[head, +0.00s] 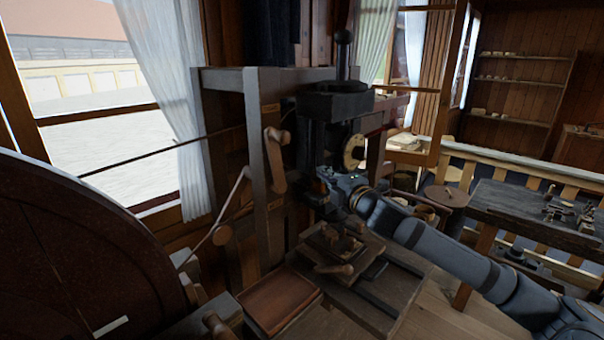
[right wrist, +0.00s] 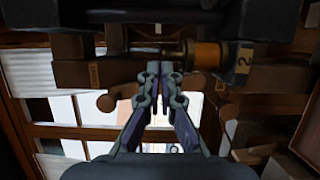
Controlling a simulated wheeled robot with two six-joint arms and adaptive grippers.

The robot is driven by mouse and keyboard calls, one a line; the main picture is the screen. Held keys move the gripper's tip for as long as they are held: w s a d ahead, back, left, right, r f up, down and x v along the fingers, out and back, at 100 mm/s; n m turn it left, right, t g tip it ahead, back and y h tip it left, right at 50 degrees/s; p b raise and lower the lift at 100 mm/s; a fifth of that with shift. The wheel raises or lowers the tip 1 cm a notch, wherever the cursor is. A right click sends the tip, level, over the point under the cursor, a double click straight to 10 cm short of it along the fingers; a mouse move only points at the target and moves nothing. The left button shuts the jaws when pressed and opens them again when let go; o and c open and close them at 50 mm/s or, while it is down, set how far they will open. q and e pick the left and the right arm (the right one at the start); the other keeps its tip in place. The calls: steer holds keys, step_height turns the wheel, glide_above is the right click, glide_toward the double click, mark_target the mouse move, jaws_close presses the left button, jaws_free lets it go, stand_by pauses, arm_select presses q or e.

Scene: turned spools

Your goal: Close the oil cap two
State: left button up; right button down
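In the right wrist view, a small brass-and-amber cup (right wrist: 207,55) sits on the dark machine beside a tag marked 2 (right wrist: 243,60). A thin metal piece runs left from it; whether this is the cap, I cannot tell. My right gripper (right wrist: 160,70) points at the machine just left of the cup, its fingertips drawn close together with nothing clear between them. In the head view, my right gripper (head: 323,190) reaches the machine's post, by a small orange spot (head: 319,186). Contact cannot be made out. My left gripper is not in view.
The dark wooden machine frame (head: 250,85) stands around the work spot, with a wooden crank handle (head: 277,160) at left. A large dark red wheel (head: 75,260) fills the lower left. A wooden tray (head: 278,300) lies below. A dark bench (head: 530,215) with tools stands right.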

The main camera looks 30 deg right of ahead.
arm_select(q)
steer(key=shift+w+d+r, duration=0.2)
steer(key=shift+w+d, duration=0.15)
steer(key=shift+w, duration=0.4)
arm_select(e)
steer(key=shift+d, duration=0.85)
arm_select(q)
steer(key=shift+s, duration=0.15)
